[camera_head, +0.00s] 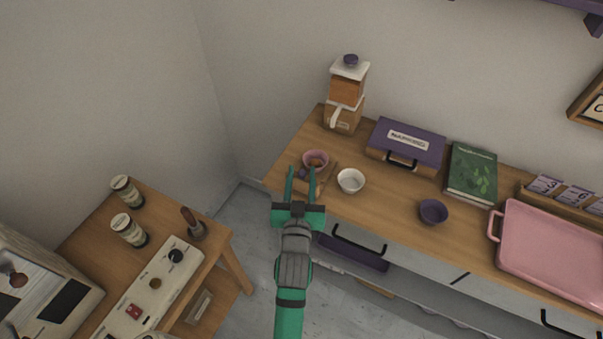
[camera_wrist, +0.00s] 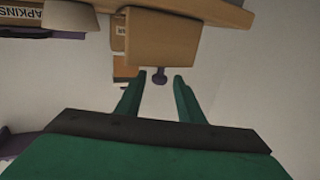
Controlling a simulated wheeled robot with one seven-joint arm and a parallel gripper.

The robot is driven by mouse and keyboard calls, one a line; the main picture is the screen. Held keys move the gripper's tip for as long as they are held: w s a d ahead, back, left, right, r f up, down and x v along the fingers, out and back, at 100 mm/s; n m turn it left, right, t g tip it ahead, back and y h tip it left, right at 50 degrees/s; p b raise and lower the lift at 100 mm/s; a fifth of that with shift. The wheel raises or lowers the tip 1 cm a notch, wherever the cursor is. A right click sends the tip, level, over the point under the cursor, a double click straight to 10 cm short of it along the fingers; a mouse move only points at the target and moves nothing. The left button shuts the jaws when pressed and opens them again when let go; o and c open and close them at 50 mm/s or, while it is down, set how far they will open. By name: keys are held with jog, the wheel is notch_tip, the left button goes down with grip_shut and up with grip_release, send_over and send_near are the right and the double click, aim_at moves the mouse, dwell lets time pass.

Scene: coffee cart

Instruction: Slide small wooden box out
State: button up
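A small wooden box (camera_wrist: 158,38) with a dark purple knob (camera_wrist: 160,77) shows at the top of the wrist view. In the head view this box (camera_head: 328,175) sits at the counter's left end, partly hidden by my gripper, with a pink bowl (camera_head: 316,156) on or right behind it. My gripper (camera_head: 300,172) is open at the counter's left edge. In the wrist view its green fingers (camera_wrist: 160,80) are spread with the knob between their tips. Gaps show on both sides of the knob.
A white bowl (camera_head: 351,182) stands close to the right of the box. A coffee grinder (camera_head: 345,98), a purple napkin box (camera_head: 405,142), a green book (camera_head: 472,172) and a pink tray (camera_head: 560,250) are farther along the counter. A side table (camera_head: 215,232) stands at left.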

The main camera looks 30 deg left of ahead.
jog(key=v, duration=0.9)
jog(key=shift+s, duration=0.45)
jog(key=shift+d+f, duration=0.1)
jog(key=shift+d, duration=0.05)
jog(key=s+d+f+m+h, duration=0.2)
jog(key=s+d+f, duration=0.1)
jog(key=d, duration=0.3)
jog(key=s+d+f+m+h, duration=0.1)
jog(key=s+d+f+h, duration=0.1)
jog(key=s+d+f, duration=0.35)
jog(key=s+d+m+h, duration=0.3)
jog(key=s+d+h, duration=0.2)
jog(key=s+d, duration=0.7)
jog(key=shift+s+d, duration=0.15)
jog(key=shift+s, duration=0.3)
